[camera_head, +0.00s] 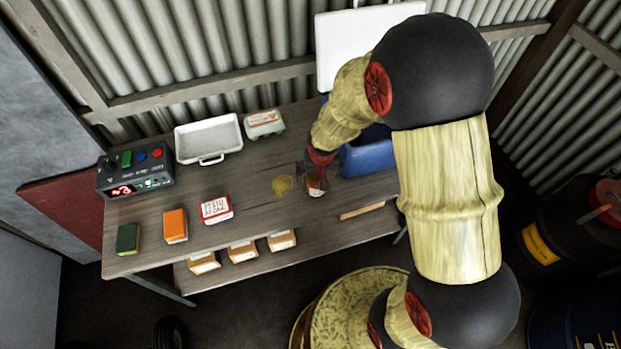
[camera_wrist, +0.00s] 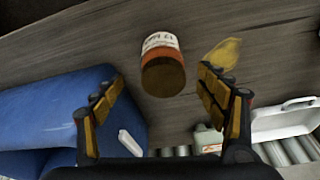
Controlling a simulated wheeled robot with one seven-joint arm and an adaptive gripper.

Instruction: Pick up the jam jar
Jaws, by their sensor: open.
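A yellow item (camera_head: 282,185) lies close left of the jar. A blue bin (camera_head: 368,155) stands close right.

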